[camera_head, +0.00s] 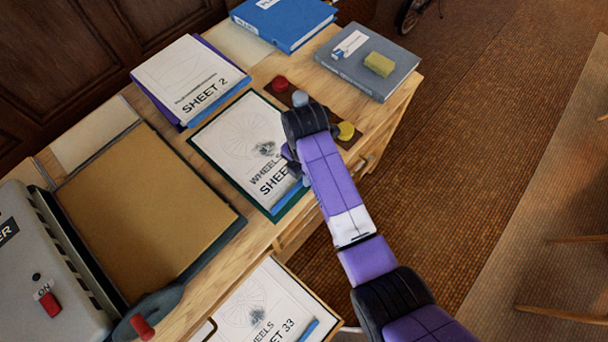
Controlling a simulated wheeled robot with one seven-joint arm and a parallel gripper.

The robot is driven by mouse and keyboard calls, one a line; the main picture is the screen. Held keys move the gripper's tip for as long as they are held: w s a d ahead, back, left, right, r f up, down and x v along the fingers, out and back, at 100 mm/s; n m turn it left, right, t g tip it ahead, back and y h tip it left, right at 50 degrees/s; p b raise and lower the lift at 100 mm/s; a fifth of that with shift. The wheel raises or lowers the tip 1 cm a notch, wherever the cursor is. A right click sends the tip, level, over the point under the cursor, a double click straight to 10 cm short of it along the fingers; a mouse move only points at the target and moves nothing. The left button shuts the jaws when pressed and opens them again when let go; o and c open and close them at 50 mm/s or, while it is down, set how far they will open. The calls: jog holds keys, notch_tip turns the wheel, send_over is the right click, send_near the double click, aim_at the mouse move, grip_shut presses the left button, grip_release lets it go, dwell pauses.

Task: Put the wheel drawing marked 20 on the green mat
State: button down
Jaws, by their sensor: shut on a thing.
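A white wheel drawing (232,135) reading "WHEELS SHEET" lies over the green mat (277,216), whose dark green border shows around it. Its number is hidden behind my gripper. My gripper (292,168) is at the drawing's right edge, by its blue strip, and is shut on it. The fingertips are mostly hidden by my wrist. I cannot tell whether the drawing rests fully on the mat. Another wheel drawing (262,302), marked "SHEET 33", lies lower down at the bottom, below the table's front edge.
A drawing marked "SHEET 2" (190,77) lies on a purple mat at the back. A brown board (148,200) and grey machine (45,265) stand left. A blue binder (283,20) and grey book (367,62) with a yellow block are at the far right. Coloured knobs (347,131) flank my wrist.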

jog(key=shift+f, duration=0.5)
jog(key=c, duration=1.4)
grip_release()
jog(key=shift+c, duration=0.2)
